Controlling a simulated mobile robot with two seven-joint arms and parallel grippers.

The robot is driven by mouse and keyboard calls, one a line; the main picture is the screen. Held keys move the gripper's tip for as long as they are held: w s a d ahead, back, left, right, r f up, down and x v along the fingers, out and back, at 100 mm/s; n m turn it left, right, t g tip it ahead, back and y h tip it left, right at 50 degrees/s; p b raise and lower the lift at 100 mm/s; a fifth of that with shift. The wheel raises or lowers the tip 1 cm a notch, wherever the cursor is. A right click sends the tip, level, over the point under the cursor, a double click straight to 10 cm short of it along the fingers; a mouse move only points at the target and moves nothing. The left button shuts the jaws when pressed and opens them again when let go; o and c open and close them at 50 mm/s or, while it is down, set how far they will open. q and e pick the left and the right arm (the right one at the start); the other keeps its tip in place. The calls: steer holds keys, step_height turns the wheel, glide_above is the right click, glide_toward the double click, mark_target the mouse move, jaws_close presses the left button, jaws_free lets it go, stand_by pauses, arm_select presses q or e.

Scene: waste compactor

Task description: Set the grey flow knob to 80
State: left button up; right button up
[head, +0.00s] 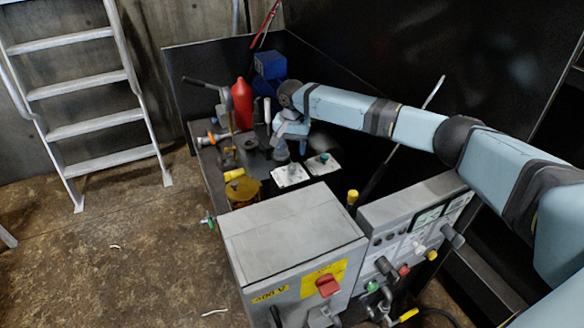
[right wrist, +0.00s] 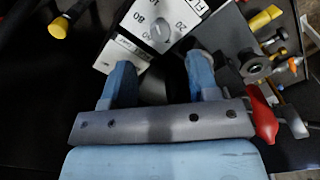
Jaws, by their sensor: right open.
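The grey flow knob (right wrist: 160,29) sits on a white dial plate with printed numbers (right wrist: 180,12), among them 80 and 20. Its pointer is too small to read surely. In the head view the knob (head: 291,170) is small, on the left of two white plates. My right gripper (right wrist: 160,66) is open, its two blue fingers apart and nothing between them. The knob lies beyond the fingertips in the wrist view, apart from them. In the head view my right gripper (head: 285,142) hangs just behind the plates. My left gripper is not in view.
A second white plate with a green button (head: 323,160) is beside the dial. A red bottle (head: 242,104), blue box (head: 269,66) and yellow-topped valve parts (head: 242,188) crowd the bench. A grey control cabinet (head: 290,235) stands in front; a ladder (head: 90,90) is at left.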

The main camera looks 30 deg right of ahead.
mark_target(292, 166)
step_height(292, 166, down, 6)
steer(key=shift+b, duration=0.65)
steer(key=shift+f, duration=0.5)
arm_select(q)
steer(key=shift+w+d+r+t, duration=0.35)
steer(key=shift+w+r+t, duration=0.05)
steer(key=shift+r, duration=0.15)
arm_select(e)
steer(key=shift+r, duration=0.1)
steer(key=c, duration=0.9)
